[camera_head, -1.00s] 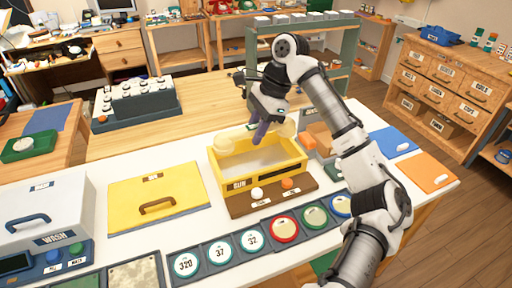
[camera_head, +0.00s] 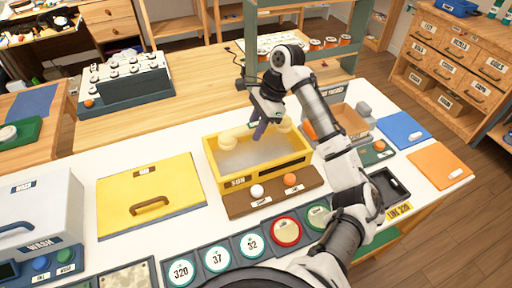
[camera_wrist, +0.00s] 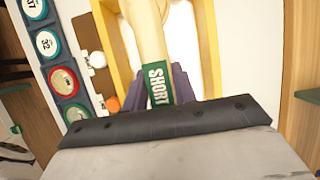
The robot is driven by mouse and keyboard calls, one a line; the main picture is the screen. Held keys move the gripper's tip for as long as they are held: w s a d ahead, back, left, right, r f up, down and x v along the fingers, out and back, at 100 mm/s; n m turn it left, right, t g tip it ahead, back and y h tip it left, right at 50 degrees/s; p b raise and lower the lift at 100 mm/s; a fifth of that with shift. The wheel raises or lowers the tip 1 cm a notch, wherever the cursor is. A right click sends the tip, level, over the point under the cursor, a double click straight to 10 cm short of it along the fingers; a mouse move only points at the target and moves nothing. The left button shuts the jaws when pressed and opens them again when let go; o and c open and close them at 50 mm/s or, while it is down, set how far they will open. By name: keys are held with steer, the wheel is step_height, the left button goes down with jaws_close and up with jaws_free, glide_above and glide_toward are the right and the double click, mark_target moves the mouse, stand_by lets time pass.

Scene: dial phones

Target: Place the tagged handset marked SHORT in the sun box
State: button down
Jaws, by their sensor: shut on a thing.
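My gripper (camera_head: 260,131) is shut on the cream handset (camera_head: 228,143), low over the open yellow sun box (camera_head: 268,165). In the wrist view the handset (camera_wrist: 147,28) has a green tag (camera_wrist: 157,84) reading SHORT between the fingers (camera_wrist: 165,90). The box's front carries a SUN label (camera_head: 238,182). The handset's middle is hidden by my gripper in the head view.
A yellow lid panel with a handle (camera_head: 150,190) lies left of the box. White and orange knobs (camera_head: 290,179) stand on the brown base before it. A brown-topped container (camera_head: 347,120) stands to the right. Round numbered dials (camera_head: 217,258) line the front.

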mark_target(252, 158)
step_height(252, 158, down, 9)
steer(key=shift+f, duration=0.1)
stand_by(0.4)
steer(key=shift+f, duration=0.1)
steer(key=c, duration=1.1)
jaws_free()
steer(key=b+v, duration=0.1)
steer(key=v, duration=1.1)
